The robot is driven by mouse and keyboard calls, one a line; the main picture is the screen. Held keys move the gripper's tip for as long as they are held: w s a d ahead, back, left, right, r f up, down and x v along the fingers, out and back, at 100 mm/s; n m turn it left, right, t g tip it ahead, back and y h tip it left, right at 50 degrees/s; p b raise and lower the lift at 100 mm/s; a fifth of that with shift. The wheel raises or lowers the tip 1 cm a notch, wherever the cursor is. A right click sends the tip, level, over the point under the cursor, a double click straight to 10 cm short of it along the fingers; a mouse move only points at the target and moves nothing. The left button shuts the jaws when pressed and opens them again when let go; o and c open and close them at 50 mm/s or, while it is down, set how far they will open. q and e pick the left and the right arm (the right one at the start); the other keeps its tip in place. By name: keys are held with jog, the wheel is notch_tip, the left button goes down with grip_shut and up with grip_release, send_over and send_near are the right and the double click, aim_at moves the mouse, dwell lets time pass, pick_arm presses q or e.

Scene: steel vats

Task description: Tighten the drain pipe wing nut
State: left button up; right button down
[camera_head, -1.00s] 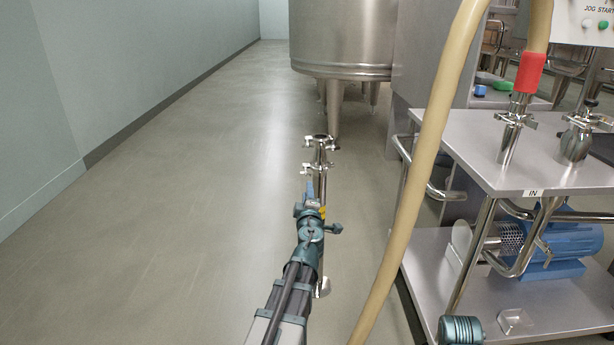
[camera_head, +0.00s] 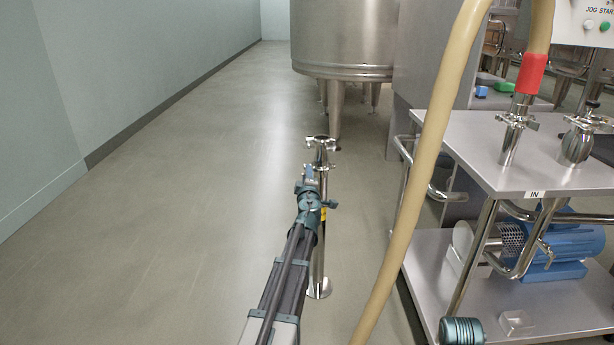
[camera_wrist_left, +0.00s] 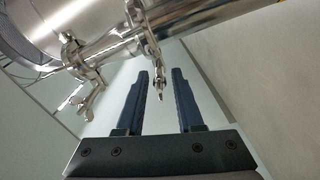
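The steel drain pipe (camera_head: 318,258) stands upright on a round foot, with a clamp (camera_head: 321,144) at its top. In the left wrist view the shiny pipe (camera_wrist_left: 195,20) crosses the top. One clamp with a wing nut (camera_wrist_left: 90,103) is at the left, and a second, smaller clamp bolt or wing nut (camera_wrist_left: 159,88) shows between the fingers. My left gripper (camera_head: 309,172) is at the pipe's upper part, just below the top clamp. Its blue fingers (camera_wrist_left: 160,73) are open on either side of the second fitting; contact cannot be told.
A beige hose (camera_head: 432,140) hangs close at the right. Behind it is a steel cart (camera_head: 480,150) with a blue pump (camera_head: 560,250) on its lower shelf. A steel vat (camera_head: 342,40) stands beyond the pipe. The floor at the left is clear.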

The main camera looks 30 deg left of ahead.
pick_arm(q)
grip_shut()
jog(key=shift+m, duration=0.3)
